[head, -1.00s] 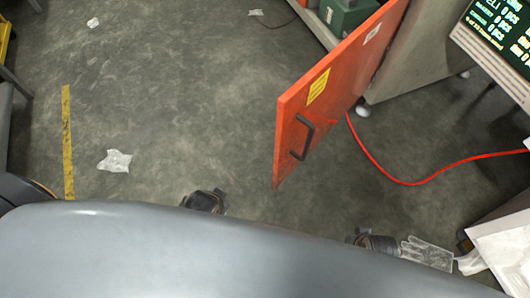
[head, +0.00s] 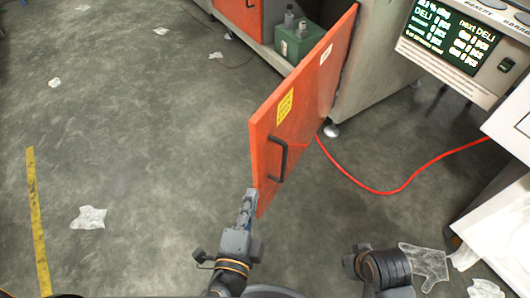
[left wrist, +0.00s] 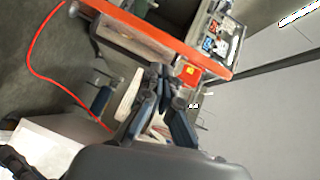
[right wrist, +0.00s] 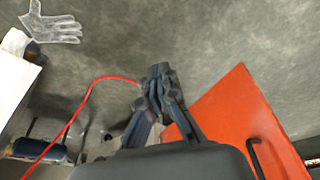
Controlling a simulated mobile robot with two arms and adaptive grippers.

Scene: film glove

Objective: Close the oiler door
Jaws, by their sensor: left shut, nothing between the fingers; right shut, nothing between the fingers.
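The orange oiler door (head: 305,105) stands open, swung out from the grey cabinet, with a dark handle (head: 278,160) and a yellow label on its face. It shows as an orange band in the left wrist view (left wrist: 160,32) and as a large panel in the right wrist view (right wrist: 235,115). My left gripper (head: 249,195) is shut and empty at the door's lower free corner; I cannot tell whether it touches. My right gripper (right wrist: 160,72) is shut and empty, left of the panel in its wrist view. In the head view its fingers are hidden.
The cabinet (head: 380,75) holds a green box (head: 295,42) on its base. A red hose (head: 395,188) runs across the floor to the right. A display machine (head: 465,45) and a clear glove (head: 425,264) are at right. Floor left of the door is open, with scraps.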

